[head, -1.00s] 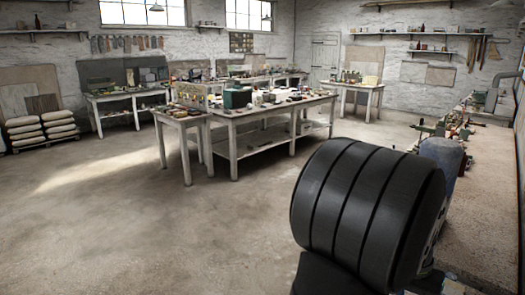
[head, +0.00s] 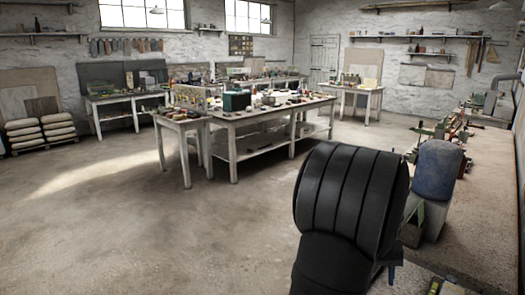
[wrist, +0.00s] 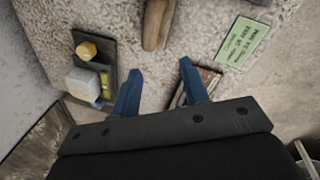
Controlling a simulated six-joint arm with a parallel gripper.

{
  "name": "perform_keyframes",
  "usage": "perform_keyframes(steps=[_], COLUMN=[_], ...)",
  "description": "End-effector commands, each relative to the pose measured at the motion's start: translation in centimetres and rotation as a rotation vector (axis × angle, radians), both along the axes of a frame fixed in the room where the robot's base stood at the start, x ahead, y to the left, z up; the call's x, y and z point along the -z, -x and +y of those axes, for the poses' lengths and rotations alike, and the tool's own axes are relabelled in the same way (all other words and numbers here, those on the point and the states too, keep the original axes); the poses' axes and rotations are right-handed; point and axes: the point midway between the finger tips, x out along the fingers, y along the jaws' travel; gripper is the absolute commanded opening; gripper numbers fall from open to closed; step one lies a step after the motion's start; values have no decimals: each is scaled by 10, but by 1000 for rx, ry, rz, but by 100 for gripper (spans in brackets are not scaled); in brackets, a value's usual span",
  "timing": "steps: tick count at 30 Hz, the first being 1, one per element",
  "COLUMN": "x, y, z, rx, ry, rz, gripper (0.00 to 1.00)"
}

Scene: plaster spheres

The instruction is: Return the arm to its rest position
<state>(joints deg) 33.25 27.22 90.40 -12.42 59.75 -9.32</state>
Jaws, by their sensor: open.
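My gripper (wrist: 158,78) shows in the wrist view as two blue fingers, spread wide apart with nothing between their tips. Below it is a speckled, pale surface (wrist: 205,22). The rest of the gripper is hidden behind the arm.
The wrist view shows a dark tray (wrist: 104,47) with a yellow knob, a brown wooden piece (wrist: 157,22), a green card (wrist: 243,43) and a reddish-brown item (wrist: 210,78) by the right finger. A blue-grey rounded form (head: 439,170) stands right of my arm.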

Motion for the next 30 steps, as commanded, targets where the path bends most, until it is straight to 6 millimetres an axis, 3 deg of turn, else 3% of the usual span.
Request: perform_keyframes(steps=[12, 30], x=[18, 48], y=[-70, -147], z=[47, 133], rx=[-229, -517], ry=[0, 0], rz=[0, 1], gripper=[41, 41])
